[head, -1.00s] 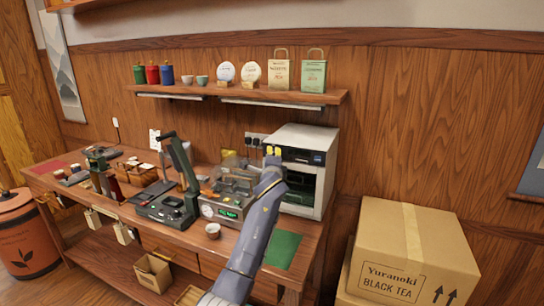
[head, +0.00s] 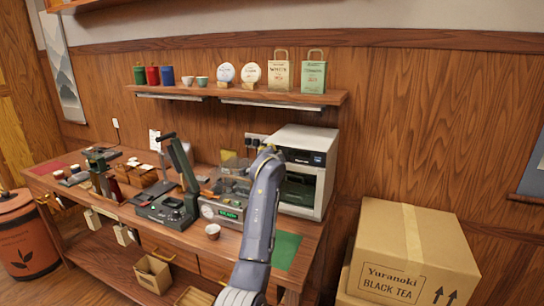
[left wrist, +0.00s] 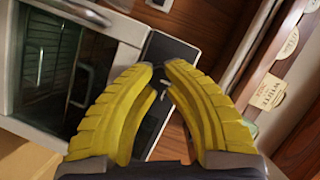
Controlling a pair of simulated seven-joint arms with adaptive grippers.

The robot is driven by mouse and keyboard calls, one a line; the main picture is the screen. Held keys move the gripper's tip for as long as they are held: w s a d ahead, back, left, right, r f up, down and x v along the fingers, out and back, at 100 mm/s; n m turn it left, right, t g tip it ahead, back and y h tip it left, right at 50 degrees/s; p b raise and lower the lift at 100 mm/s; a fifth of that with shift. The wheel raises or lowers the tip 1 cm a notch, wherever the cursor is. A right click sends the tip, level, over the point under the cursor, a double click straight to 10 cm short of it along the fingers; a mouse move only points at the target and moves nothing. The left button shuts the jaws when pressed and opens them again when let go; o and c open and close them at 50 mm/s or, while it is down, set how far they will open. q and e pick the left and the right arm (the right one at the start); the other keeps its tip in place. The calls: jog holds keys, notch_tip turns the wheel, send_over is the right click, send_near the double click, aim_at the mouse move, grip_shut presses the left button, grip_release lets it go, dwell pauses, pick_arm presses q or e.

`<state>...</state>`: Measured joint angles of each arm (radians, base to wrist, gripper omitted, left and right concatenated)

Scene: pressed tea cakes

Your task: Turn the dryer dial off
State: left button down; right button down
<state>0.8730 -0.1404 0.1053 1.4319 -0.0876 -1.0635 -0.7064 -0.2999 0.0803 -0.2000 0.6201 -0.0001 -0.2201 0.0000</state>
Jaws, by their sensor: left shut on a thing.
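The dryer (head: 328,143) is a white box with a dark glass door, at the right end of the workbench. It also shows in the left wrist view (left wrist: 125,28), with its dark control panel (left wrist: 178,48) beside the glass door. My left gripper (head: 269,151) is at the upper front of the dryer, by the panel. In the left wrist view its yellow fingers (left wrist: 158,72) are closed together at the panel. The dial is hidden at the fingertips, so its setting cannot be read. My right gripper is not in view.
A shelf (head: 330,97) with cups, tea cakes and bags hangs above. A cardboard box (head: 410,240) stands right of the bench.

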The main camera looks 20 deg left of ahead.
pick_arm(q)
jog(key=shift+d, duration=0.2)
dwell(0.3)
jog(key=c, duration=1.4)
grip_release()
jog(key=shift+w, duration=0.1)
jog(key=shift+c, duration=0.2)
jog(key=o, duration=0.3)
jog(key=shift+a, duration=0.1)
jog(key=shift+v, duration=6.05)
